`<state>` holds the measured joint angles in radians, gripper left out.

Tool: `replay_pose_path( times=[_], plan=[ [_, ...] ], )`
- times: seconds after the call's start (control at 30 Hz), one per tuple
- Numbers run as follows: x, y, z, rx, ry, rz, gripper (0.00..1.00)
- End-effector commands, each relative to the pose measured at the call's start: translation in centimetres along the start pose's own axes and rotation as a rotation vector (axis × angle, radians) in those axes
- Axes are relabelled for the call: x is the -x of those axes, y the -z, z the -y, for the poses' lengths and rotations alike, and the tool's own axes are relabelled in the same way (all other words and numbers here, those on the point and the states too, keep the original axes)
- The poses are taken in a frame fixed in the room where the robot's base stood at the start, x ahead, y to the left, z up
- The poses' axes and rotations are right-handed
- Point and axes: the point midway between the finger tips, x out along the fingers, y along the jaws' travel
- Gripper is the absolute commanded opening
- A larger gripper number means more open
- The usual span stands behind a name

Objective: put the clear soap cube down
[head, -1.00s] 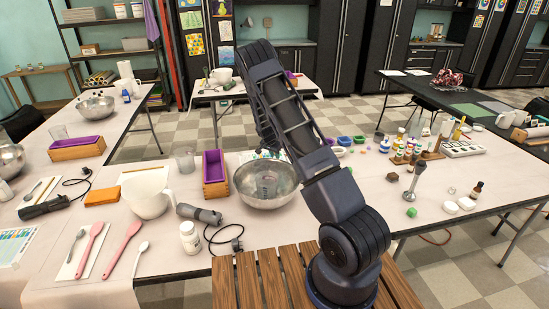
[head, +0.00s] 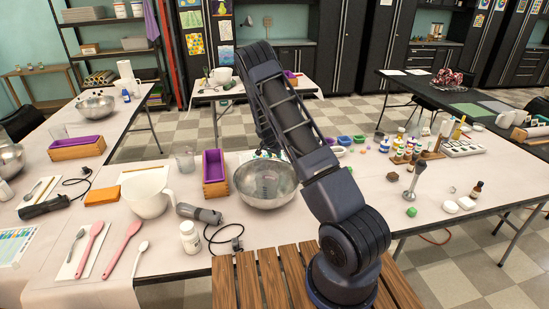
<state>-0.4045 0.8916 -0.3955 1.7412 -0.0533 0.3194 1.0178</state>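A small cube-like piece (head: 452,189) lies on the right part of the front table, behind two white soap pieces (head: 458,205). It looks dark and brownish, and I cannot tell whether it is the clear soap cube. My arm rises from the wooden slatted surface, bends at the top and comes down behind its own lower link, near the far side of the metal bowl (head: 265,202). My gripper is hidden there, so neither its fingers nor anything in them can be made out.
A green ball (head: 411,212), a stick blender (head: 414,179) and dropper bottle (head: 476,190) are at right.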

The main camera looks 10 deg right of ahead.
Motion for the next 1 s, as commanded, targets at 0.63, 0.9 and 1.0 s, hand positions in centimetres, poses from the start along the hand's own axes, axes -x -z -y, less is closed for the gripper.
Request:
replay_pose_path(
  times=[0.63,0.9,1.0],
  plan=[
    [10.5,0.0,0.1,0.0,0.002,-0.001,0.43],
    [12.6,0.2,-0.3,0.001,0.006,0.005,0.43],
    [14.4,0.6,-1.3,0.005,0.014,0.021,0.43]
  ],
)
